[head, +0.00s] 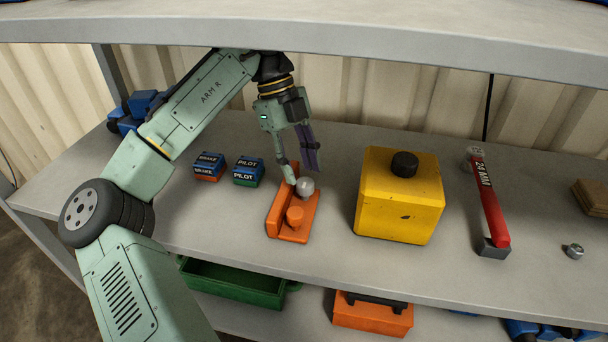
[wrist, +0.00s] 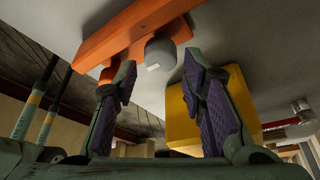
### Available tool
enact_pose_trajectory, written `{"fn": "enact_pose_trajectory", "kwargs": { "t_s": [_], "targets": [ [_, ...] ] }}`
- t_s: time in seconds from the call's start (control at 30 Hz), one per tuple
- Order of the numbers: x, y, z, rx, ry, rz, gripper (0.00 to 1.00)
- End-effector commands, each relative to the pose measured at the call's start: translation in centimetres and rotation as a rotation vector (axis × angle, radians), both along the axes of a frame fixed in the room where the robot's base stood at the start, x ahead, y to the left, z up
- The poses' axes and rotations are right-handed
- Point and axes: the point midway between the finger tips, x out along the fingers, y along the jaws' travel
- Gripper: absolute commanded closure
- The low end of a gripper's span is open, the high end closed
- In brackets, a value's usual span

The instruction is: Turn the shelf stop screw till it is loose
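The shelf stop is an orange bracket (head: 279,216) on the shelf, with a rounded grey screw head (head: 305,187) at its far end. In the wrist view the grey screw (wrist: 161,53) stands out from the orange bracket (wrist: 120,32) and carries a small pale mark. My gripper (head: 302,172) is over the screw, pointing down. In the wrist view my gripper (wrist: 158,66) is open, with its two purple-padded fingers apart and the screw showing between and just beyond their tips. I see no finger pressed on the screw.
A yellow box (head: 399,205) with a black knob stands right of the bracket. Small blue labelled boxes (head: 248,171) stand left. A red-handled 24 mm tool (head: 490,205) and a small metal part (head: 573,251) lie farther right. An upper shelf (head: 380,32) hangs overhead.

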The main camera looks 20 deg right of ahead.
Motion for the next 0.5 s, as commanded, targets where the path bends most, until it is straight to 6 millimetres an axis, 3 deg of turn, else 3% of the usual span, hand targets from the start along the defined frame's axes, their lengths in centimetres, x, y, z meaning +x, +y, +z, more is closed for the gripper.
{"fn": "enact_pose_trajectory", "kwargs": {
  "t_s": [0.2,0.5],
  "targets": [
    [-0.9,-0.4,-2.1,-0.002,0.002,0.0,0.62],
    [-1.1,-0.5,-2.8,0.0,0.0,0.002,0.62]
  ]
}}
